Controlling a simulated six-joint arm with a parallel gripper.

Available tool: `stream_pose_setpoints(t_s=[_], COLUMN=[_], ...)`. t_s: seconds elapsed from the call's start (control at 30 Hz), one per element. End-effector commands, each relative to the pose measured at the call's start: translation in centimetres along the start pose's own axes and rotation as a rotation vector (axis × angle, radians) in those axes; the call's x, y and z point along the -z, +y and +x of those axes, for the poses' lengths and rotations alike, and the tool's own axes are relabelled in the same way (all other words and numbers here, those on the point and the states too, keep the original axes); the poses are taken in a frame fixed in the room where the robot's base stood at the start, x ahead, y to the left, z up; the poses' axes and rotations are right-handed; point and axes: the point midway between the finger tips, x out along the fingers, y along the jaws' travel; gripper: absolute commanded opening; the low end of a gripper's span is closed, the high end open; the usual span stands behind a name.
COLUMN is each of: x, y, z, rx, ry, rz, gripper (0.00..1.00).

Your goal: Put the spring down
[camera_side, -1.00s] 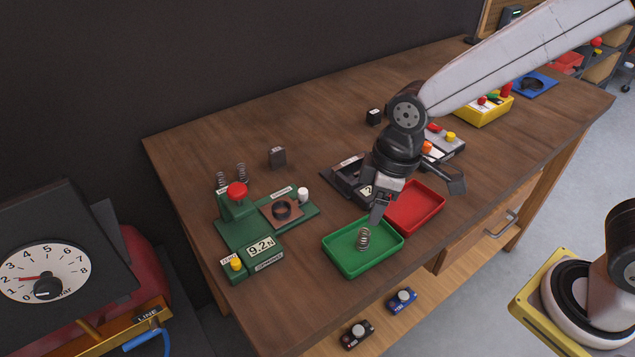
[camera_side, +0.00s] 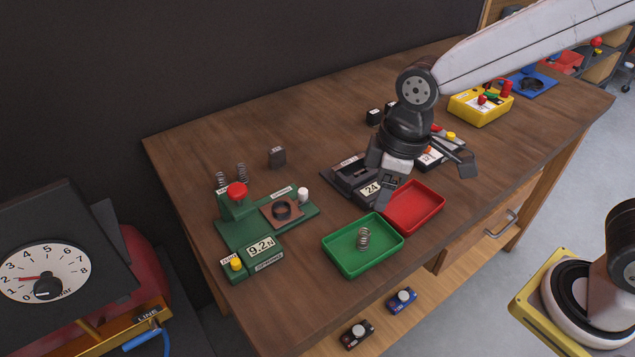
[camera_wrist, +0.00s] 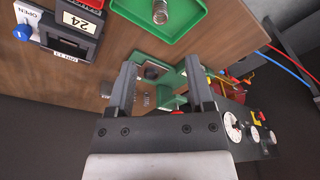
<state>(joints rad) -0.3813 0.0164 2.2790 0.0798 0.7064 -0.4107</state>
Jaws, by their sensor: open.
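A coiled metal spring (camera_side: 363,238) stands upright in the green tray (camera_side: 335,262) near the bench's front edge. In the wrist view the spring (camera_wrist: 160,12) is in the green tray (camera_wrist: 190,32) at the top of the picture. My gripper (camera_side: 387,205) is open and empty, above and to the upper right of the green tray, clear of the spring. Its two fingers (camera_wrist: 160,88) show spread apart with nothing between them in the wrist view.
A red tray (camera_side: 428,205) adjoins the green tray on the right. A green spring tester (camera_side: 230,232) reading 9.2 N stands left, with two more springs (camera_side: 241,173) behind it. A dark device showing 24 (camera_side: 345,178) is behind the trays. The bench's back left is mostly clear.

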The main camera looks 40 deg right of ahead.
Motion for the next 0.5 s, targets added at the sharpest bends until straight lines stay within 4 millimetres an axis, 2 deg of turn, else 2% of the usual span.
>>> stream_pose_setpoints(t_s=[0.17, 0.27, 0.5], x=[-0.7, -1.9, -6.9], y=[0.8, 2.0, 5.9], z=[0.4, 1.0, 3.0], rx=[-0.010, -0.027, -0.088], ry=[0.003, 0.008, 0.037], rz=[0.049, 0.130, 0.444], gripper=[0.67, 0.67, 0.67])
